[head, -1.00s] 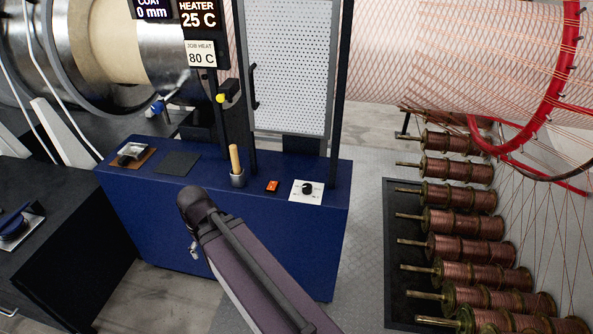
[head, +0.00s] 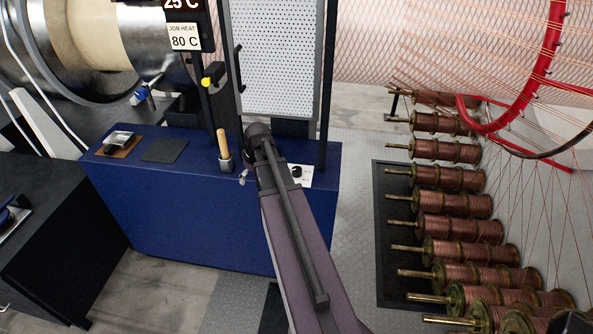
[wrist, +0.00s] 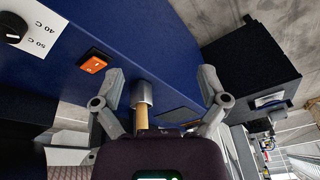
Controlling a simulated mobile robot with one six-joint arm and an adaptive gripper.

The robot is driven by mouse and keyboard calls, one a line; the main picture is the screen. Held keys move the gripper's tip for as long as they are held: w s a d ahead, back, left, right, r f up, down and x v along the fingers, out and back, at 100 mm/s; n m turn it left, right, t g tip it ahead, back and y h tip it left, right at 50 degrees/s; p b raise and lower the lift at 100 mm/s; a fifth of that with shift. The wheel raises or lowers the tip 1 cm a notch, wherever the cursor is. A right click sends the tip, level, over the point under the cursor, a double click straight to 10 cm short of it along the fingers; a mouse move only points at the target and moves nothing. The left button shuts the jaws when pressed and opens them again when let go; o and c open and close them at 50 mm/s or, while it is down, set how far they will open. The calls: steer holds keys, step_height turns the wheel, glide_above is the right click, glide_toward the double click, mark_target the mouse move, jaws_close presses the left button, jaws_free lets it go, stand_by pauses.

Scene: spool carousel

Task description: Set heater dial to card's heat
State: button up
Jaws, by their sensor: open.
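The card (head: 184,37) reads "JOB HEAT 80 C" and hangs under the heater display (head: 183,4), whose visible part reads 25 C. The heater dial is a black knob (head: 297,171) on a white plate (head: 305,181) on the blue cabinet top, partly behind my arm. In the wrist view the knob (wrist: 12,28) is at the upper left, with 40 C and 50 C marks on its plate (wrist: 38,44). The knob's pointer setting is unclear. My gripper (wrist: 160,88) is open and empty, apart from the dial. In the head view my arm mostly hides it.
An orange switch (wrist: 93,64) lies between the dial and my gripper in the wrist view. A wooden handle (head: 222,143) stands in a grey cup (head: 226,166). The perforated panel (head: 273,60) rises behind. Copper spools (head: 452,204) stand at the right.

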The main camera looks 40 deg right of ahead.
steer(key=d+t, duration=0.1)
steer(key=d, duration=1.1)
steer(key=t, duration=0.1)
glide_toward(297, 169)
steer(key=v, duration=0.4)
steer(key=shift+w+a+f+h, duration=0.15)
steer(key=shift+a+h, duration=0.15)
steer(key=shift+a, duration=0.05)
steer(key=shift+f+b, duration=0.2)
steer(key=shift+b, duration=0.25)
steer(key=b+x, duration=1.2)
steer(key=x, duration=0.1)
steer(key=shift+w+f, duration=0.2)
steer(key=c, duration=1.1)
